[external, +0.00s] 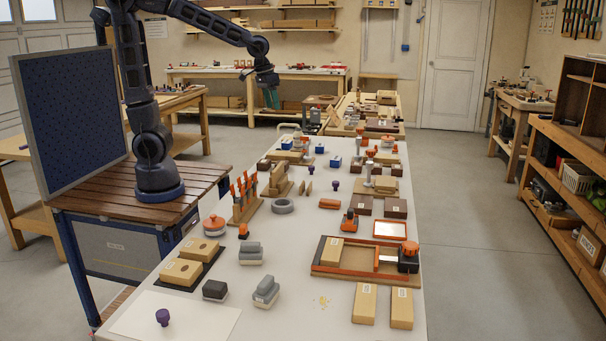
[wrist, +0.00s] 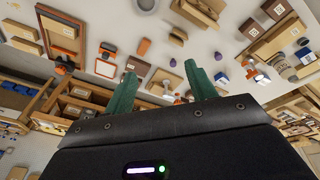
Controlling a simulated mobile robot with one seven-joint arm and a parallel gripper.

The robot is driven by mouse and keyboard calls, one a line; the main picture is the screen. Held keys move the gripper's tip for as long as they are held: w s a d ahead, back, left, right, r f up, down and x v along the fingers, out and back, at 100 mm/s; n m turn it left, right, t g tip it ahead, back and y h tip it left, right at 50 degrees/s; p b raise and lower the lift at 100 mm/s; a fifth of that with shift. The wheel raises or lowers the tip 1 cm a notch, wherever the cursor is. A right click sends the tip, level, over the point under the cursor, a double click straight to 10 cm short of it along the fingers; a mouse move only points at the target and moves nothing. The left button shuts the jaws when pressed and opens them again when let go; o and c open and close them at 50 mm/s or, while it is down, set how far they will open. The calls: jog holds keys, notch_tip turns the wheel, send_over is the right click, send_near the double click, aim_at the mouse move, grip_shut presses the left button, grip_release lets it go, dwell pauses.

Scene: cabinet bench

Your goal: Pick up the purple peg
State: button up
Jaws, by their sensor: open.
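A purple peg (external: 162,317) stands on a white sheet (external: 205,318) at the near left end of the bench in the external view. A second, darker purple peg (external: 335,186) stands mid-bench. My gripper (external: 271,98) is raised high, well apart from every peg. Its green fingers (wrist: 160,70) are spread and empty.
A rack of orange-handled tools (external: 245,205), a grey ring (external: 283,206) and wooden blocks (external: 181,271) crowd the bench's left side. An orange-edged wooden tray (external: 345,268) lies at the right. A blue panel (external: 70,115) stands beside my arm.

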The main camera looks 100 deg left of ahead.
jog(key=w+a+f+n, duration=0.3)
jog(key=w+a+f, duration=0.3)
jog(key=a, duration=0.3)
jog(key=n+g, duration=0.3)
jog(key=n, duration=0.4)
send_over(311, 167)
jog(key=a, duration=0.1)
notch_tip(311, 167, down, 22)
jog(key=r, duration=0.1)
jog(key=shift+h, duration=0.3)
notch_tip(311, 167, down, 11)
jog(key=c, duration=1.1)
jog(key=shift+o, duration=0.2)
jog(key=shift+r, duration=0.1)
notch_tip(311, 167, up, 20)
